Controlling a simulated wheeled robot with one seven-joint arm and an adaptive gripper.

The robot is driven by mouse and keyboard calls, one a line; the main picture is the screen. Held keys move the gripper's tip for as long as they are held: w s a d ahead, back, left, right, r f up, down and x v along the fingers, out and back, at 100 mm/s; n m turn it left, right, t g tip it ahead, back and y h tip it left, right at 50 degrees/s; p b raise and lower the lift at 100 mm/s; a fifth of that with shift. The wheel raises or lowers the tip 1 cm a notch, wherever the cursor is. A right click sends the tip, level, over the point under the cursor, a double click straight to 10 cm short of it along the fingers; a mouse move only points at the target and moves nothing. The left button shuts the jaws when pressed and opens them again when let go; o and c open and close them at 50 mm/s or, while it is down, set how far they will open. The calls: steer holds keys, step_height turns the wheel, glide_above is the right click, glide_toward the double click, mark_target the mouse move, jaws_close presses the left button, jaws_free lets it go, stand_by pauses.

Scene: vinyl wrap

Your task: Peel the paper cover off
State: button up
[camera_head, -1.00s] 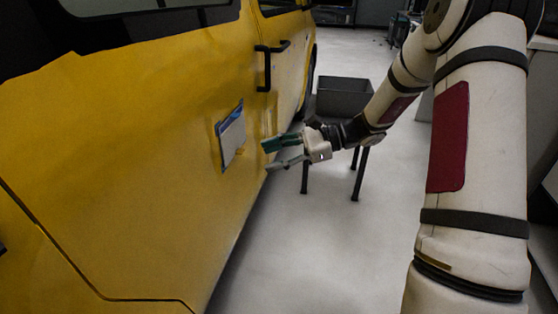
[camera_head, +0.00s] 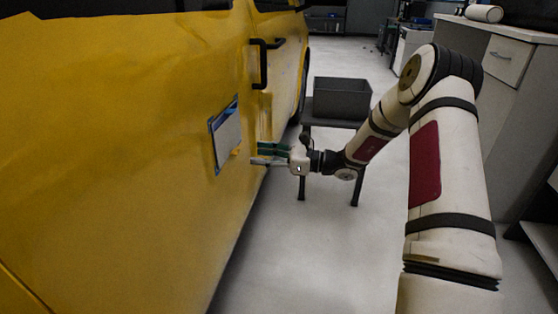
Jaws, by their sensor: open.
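The paper cover (camera_head: 227,139) is a pale grey rectangle with a blue edge along its top and left side. It lies on the yellow door panel of the vehicle (camera_head: 120,170). A small yellowish tab (camera_head: 236,152) shows at its lower right edge. My gripper (camera_head: 256,155) is to the right of the cover, with its fingers pointing left toward the door. The fingers are apart and nothing is seen between them. A gap shows in the picture between the fingertips and the cover; I cannot tell its depth.
A dark open bin (camera_head: 342,98) stands on a small black-legged table (camera_head: 330,124) behind my gripper. A black door handle (camera_head: 264,63) sticks out above the cover. A grey cabinet (camera_head: 500,110) stands at the right.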

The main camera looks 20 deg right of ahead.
steer(key=shift+b+x, duration=0.7)
steer(key=shift+x, duration=2.4)
jaws_close()
steer(key=c, duration=0.9)
jaws_free()
jaws_close()
steer(key=shift+s+d+p, duration=0.3)
steer(key=shift+s+d, duration=0.05)
steer(key=shift+d, duration=0.15)
steer(key=p, duration=0.2)
glide_toward(239, 152)
steer(key=shift+w+a, duration=0.25)
steer(key=shift+w, duration=0.05)
